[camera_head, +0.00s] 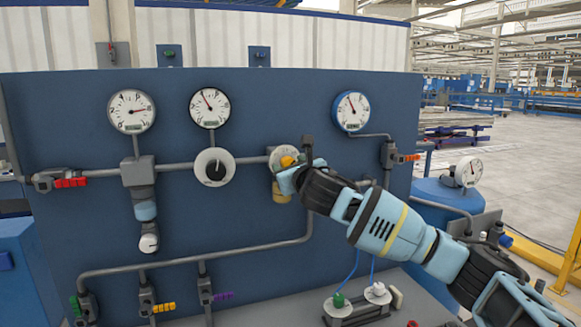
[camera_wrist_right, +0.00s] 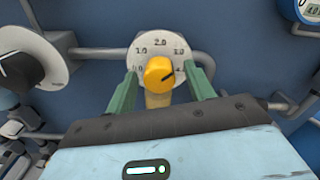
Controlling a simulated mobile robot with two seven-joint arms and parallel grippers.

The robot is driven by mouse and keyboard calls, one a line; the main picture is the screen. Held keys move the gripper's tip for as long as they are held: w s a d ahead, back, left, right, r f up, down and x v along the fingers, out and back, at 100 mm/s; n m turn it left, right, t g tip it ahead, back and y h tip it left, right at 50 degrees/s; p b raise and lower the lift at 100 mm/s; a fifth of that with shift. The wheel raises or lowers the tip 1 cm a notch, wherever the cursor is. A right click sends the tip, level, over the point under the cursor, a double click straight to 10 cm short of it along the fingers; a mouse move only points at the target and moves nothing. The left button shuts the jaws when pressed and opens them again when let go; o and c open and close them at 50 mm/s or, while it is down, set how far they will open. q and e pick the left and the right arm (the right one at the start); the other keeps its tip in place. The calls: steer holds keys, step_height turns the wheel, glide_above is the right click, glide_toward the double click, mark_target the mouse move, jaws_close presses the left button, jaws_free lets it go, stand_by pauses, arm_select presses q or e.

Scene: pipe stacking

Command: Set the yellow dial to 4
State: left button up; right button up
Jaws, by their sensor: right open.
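The yellow dial (camera_wrist_right: 158,72) is a round knob on a white plate (camera_wrist_right: 158,46) marked from 0.0 at left, over 2.0 at the top, to 4.0 at right. In the head view the yellow dial (camera_head: 288,161) is partly hidden by my right gripper (camera_head: 285,176). In the wrist view my right gripper (camera_wrist_right: 163,75) is open, with one green finger at each side of the knob. Contact with the knob cannot be told. My left gripper is not in view.
A black knob (camera_head: 215,169) on a white plate is left of the yellow dial. Round gauges (camera_head: 209,107) hang above, and grey pipes (camera_head: 190,261) run across the blue panel (camera_head: 260,215). A small valve with an orange handle (camera_head: 408,158) is at right.

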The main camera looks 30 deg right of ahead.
steer(key=c, duration=1)
steer(key=shift+o, duration=0.2)
steer(key=m, duration=0.9)
steer(key=shift+m, duration=0.4)
steer(key=o, duration=1)
steer(key=shift+c, duration=0.2)
